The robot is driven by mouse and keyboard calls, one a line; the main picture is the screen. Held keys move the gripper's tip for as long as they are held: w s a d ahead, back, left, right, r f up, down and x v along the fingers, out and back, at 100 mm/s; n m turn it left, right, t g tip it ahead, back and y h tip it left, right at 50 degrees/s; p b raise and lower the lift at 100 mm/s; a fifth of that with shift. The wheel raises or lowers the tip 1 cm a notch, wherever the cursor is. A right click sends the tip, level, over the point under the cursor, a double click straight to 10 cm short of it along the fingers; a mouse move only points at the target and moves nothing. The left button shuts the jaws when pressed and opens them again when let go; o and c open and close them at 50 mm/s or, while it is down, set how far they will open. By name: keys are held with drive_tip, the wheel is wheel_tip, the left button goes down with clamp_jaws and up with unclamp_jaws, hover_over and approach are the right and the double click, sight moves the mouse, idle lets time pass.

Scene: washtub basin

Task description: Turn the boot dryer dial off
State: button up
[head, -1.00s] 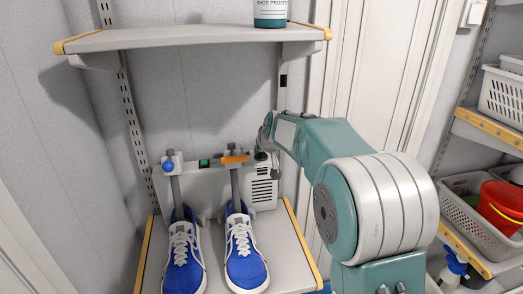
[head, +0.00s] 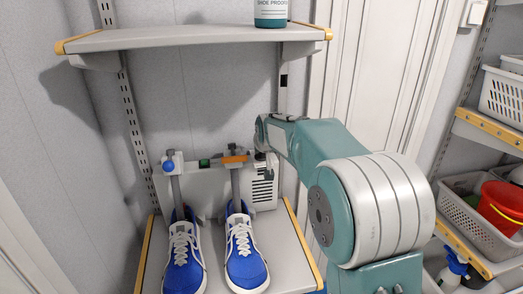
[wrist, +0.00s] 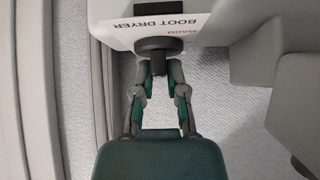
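The boot dryer (head: 265,188) is a pale box with a vented side and upright posts, standing at the back of the lower shelf. In the wrist view its face (wrist: 205,22) carries the lettering BOOT DRYER. The dark round dial (wrist: 158,45) sticks out below that lettering. My gripper (wrist: 158,72) is at the dial, its two fingertips partly closed and apart on either side of the dial's near end. I cannot tell whether they press on it. In the head view my wrist and arm mostly hide the dial and fingers.
Two blue shoes (head: 184,258) (head: 245,255) stand in front of the dryer on its posts. An upper shelf (head: 190,38) with a bottle (head: 270,12) overhangs the dryer. Baskets and a red bucket (head: 502,205) are on shelving at the right.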

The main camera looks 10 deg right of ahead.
drive_tip(key=o, duration=0.4)
drive_tip(key=shift+f, duration=0.1)
drive_tip(key=shift+v, duration=5.95)
drive_tip(key=shift+s, duration=0.1)
drive_tip(key=s+f+g, duration=0.1)
drive_tip(key=s+f, duration=0.2)
drive_tip(key=s, duration=0.8)
drive_tip(key=s+f+g, duration=0.1)
drive_tip(key=s+f, duration=0.2)
drive_tip(key=s, duration=0.8)
drive_tip(key=s+f+g, duration=0.1)
drive_tip(key=s+f, duration=0.2)
drive_tip(key=s, duration=0.8)
drive_tip(key=shift+s+d, duration=0.2)
drive_tip(key=shift+d, duration=0.05)
